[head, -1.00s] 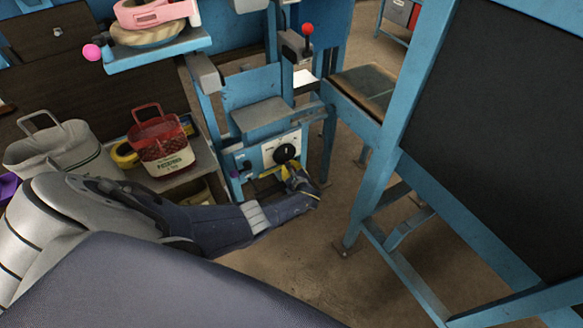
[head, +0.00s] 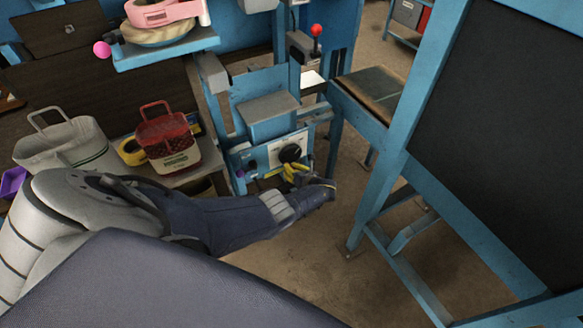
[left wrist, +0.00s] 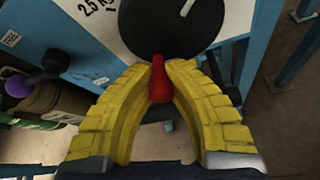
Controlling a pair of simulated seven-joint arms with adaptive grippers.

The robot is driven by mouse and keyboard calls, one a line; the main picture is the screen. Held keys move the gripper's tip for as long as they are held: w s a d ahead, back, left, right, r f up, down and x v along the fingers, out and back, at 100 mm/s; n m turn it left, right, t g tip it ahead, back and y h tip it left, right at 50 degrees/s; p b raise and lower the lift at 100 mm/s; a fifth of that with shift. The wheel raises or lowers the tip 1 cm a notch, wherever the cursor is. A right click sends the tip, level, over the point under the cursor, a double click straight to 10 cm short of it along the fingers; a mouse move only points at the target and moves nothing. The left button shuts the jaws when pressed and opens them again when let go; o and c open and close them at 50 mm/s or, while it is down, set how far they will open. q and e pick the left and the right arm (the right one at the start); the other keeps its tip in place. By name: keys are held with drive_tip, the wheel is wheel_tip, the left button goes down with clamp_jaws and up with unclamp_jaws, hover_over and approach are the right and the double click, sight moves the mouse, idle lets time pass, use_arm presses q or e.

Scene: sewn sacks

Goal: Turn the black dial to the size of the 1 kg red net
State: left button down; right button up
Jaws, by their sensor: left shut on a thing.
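The black dial (head: 291,153) is on the white plate on the front of the blue machine. In the left wrist view the dial (left wrist: 165,28) fills the top, with a white mark running toward its upper right edge and "2.5 kg" (left wrist: 98,8) printed to its left. My left gripper (head: 297,172) has yellow fingers just below the dial. Its fingertips (left wrist: 161,72) close on a red peg (left wrist: 160,84) at the dial's lower edge. The red net sack (head: 168,142) stands on the shelf left of the machine; its label is too small to read. My right gripper is not in view.
A white tote bag (head: 65,148) and a yellow tape roll (head: 130,151) are near the net. A dark knob (left wrist: 50,65) is left of the dial. A blue frame with a black panel (head: 500,130) stands at right. Floor between is clear.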

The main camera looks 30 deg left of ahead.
use_arm(q)
drive_tip(key=shift+s+a+f, duration=0.15)
drive_tip(key=shift+s+f, duration=0.05)
drive_tip(key=shift+s, duration=0.25)
idle(0.3)
drive_tip(key=c, duration=1.5)
unclamp_jaws()
drive_tip(key=shift+r, duration=0.1)
drive_tip(key=o, duration=0.3)
drive_tip(key=shift+w+r, duration=0.15)
drive_tip(key=shift+w, duration=0.05)
drive_tip(key=shift+d+r, duration=0.15)
drive_tip(key=shift+d, duration=0.5)
drive_tip(key=shift+v, duration=5.45)
drive_tip(key=shift+a, duration=0.1)
